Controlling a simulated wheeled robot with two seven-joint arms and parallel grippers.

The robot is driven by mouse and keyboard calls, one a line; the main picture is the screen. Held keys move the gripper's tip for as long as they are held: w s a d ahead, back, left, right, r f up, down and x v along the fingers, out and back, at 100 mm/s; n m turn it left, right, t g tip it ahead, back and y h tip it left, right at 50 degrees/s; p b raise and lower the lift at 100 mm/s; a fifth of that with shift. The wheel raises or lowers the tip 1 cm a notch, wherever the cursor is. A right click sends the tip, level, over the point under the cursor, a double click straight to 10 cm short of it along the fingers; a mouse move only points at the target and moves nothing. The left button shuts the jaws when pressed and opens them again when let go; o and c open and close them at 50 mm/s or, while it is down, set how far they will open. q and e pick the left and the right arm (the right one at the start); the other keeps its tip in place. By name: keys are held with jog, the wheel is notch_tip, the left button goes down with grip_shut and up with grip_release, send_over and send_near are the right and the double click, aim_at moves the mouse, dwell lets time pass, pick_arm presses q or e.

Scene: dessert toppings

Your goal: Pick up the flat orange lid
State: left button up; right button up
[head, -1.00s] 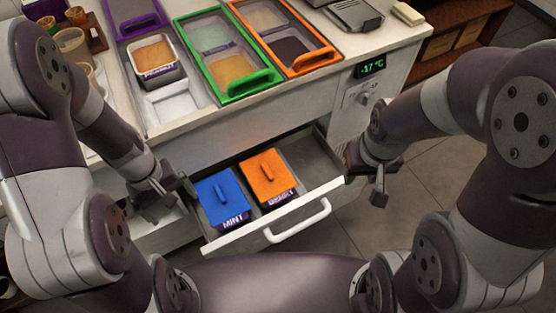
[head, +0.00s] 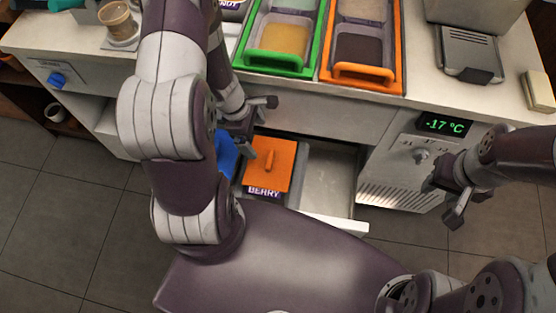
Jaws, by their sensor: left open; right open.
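The flat orange lid (head: 276,174) lies on a container labelled BERRY (head: 264,192) in the open drawer. My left gripper (head: 258,128) is open and empty, just beyond the lid's far left corner. It looks apart from the handle, though its height is hard to tell. My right gripper (head: 447,200) is open and empty, right of the drawer and clear of the lid.
A blue lid (head: 227,157) left of the orange one is mostly hidden by my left arm. The drawer (head: 328,180) has bare floor at its right. Green-framed (head: 294,69) and orange-framed (head: 363,77) topping bins sit in the counter above.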

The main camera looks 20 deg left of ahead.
aim_at(270, 158)
pick_arm(q)
jog(key=b+x, duration=0.5)
jog(key=x, duration=0.7)
jog(key=shift+d+f+b, duration=0.1)
jog(key=shift+f+b, duration=0.2)
jog(key=shift+r, duration=0.1)
jog(key=c, duration=1)
